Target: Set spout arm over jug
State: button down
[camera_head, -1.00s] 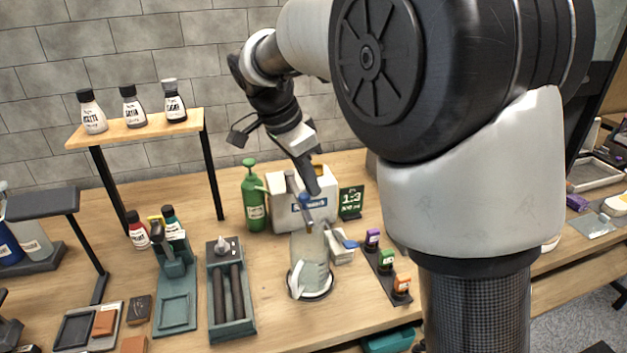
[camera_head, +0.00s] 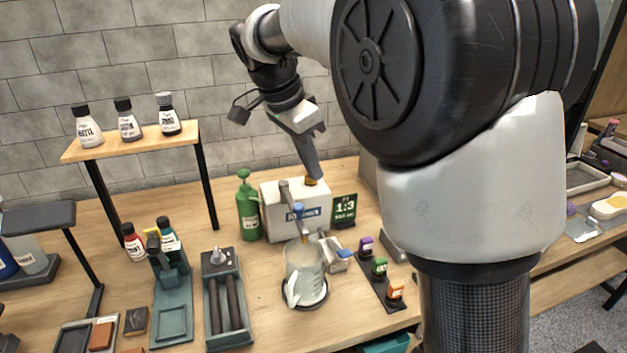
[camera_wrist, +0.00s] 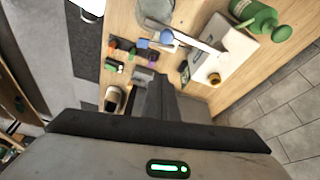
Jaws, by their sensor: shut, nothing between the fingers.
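The clear jug (camera_head: 304,262) stands on a dark round base in front of the white dispenser box (camera_head: 325,203). The spout arm (camera_head: 290,200) reaches forward from the box, and its blue end (camera_head: 299,209) shows above the jug's mouth. In the wrist view the spout arm (camera_wrist: 195,42) runs from the box (camera_wrist: 238,58) to the blue end (camera_wrist: 167,37) at the rim of the jug (camera_wrist: 156,12). My gripper (camera_head: 316,180) is shut and empty, above the box and apart from the spout arm. It also shows in the wrist view (camera_wrist: 168,90).
A green pump bottle (camera_head: 248,212) stands left of the box, and a 1:3 sign (camera_head: 344,210) stands right. Several small coloured bottles (camera_head: 380,267) line a dark strip right of the jug. A teal tool with rollers (camera_head: 225,300) lies left. A bottle shelf (camera_head: 135,140) stands at the back left.

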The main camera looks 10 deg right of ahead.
jog(key=shift+v, duration=2.05)
